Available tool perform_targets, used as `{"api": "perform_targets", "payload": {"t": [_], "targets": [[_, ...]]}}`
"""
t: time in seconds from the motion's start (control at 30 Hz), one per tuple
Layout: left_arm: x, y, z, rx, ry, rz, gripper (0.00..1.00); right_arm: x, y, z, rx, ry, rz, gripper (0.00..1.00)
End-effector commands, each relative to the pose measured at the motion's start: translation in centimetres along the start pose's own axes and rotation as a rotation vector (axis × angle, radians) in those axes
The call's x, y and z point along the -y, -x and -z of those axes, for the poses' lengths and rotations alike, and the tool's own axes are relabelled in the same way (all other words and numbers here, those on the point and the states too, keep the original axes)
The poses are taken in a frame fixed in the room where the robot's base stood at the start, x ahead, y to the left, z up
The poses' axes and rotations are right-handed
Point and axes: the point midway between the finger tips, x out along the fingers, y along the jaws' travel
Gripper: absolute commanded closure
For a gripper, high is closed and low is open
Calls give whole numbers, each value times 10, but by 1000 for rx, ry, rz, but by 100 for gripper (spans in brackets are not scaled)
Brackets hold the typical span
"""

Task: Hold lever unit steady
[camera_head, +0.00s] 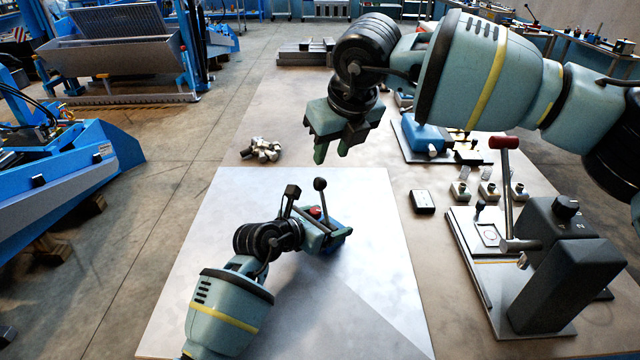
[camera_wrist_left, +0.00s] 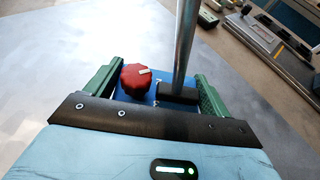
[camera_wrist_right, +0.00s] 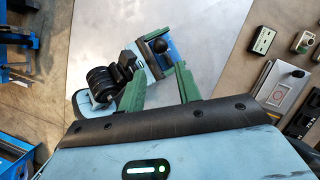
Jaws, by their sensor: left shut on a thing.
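The lever unit (camera_head: 335,243) is a small blue box with a red knob (camera_wrist_left: 136,78) and an upright metal lever (camera_wrist_left: 185,45) topped by a black ball (camera_head: 320,184). It sits on the pale board in the head view. My left gripper (camera_wrist_left: 155,82) is shut on the unit, one green finger on each side, with the knob and lever base between them. My right gripper (camera_head: 332,152) is open and empty, in the air above and beyond the unit, fingers pointing down. The right wrist view looks down on the unit (camera_wrist_right: 170,57) and ball, partly hidden by my left gripper.
The pale board (camera_head: 370,200) has free room around the unit. A grey press with a red-topped lever (camera_head: 507,170) stands at right. A small black box (camera_head: 422,202) lies right of the board. Pale pieces (camera_head: 262,150) lie behind it at left.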

Motion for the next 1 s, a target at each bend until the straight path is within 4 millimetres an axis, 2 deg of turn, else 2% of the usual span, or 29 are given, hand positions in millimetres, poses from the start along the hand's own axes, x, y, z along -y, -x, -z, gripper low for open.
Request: {"api": "perform_targets", "payload": {"t": [0.23, 0.7, 1.0], "targets": [[0, 0, 0, 0, 0, -1, 73, 0, -15, 0, -2, 0, -1, 66], [0, 0, 0, 1, 0, -1, 73, -1, -96, 0, -2, 1, -2, 66], [0, 0, 0, 1, 0, -1, 73, 0, -119, 0, 0, 2, -2, 66]]}}
